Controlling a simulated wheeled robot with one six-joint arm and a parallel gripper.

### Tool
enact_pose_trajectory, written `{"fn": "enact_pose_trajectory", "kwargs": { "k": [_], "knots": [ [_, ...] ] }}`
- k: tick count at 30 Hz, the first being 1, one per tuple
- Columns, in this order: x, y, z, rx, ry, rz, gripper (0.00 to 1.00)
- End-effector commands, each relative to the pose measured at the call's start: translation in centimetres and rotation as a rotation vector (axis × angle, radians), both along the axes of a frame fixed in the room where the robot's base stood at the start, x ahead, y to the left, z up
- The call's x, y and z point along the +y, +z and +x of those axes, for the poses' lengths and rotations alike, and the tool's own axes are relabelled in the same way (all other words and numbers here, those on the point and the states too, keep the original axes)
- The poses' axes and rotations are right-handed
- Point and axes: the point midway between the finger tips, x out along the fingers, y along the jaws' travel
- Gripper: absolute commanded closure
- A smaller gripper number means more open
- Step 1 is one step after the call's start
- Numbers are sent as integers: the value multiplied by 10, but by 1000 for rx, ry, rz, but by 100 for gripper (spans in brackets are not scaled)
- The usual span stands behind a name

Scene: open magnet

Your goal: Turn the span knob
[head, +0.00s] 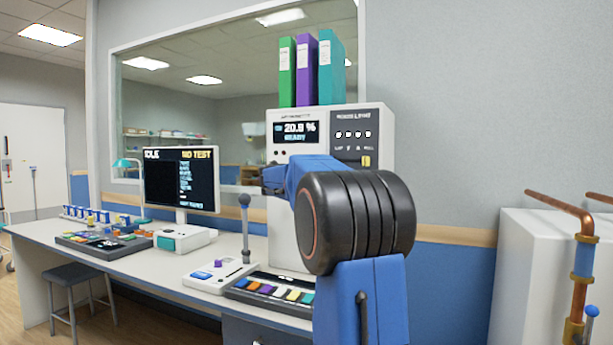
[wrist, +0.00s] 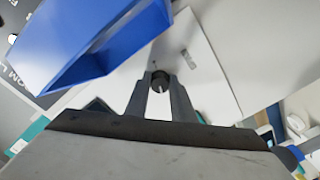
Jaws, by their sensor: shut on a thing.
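A white cabinet (head: 375,118) on the desk has a small display (head: 298,132) reading "20.8 %" and "READY", and a dark panel (head: 360,134) with several white indicators. My blue and black arm covers much of its front, and my gripper is hidden in the head view. In the wrist view my gripper (wrist: 160,84) is shut on a small dark round knob (wrist: 160,77), one finger on each side, against the white front. The knob's marking and turn angle cannot be made out. A blue shape fills the upper left of that view.
Green, purple and teal binders (head: 305,70) stand on the cabinet. Copper pipes (head: 580,270) are at the right.

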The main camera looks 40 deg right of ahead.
Motion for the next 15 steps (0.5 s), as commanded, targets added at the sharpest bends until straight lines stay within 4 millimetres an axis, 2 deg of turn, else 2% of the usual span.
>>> {"fn": "enact_pose_trajectory", "kwargs": {
  "k": [1,2,4,15],
  "knots": [
    [0,0,0,0,1,0,100],
    [0,0,0,0,1,0,76],
    [0,0,0,-1,1,0,59],
    [3,0,-1,-1,1,0,59]
  ]
}}
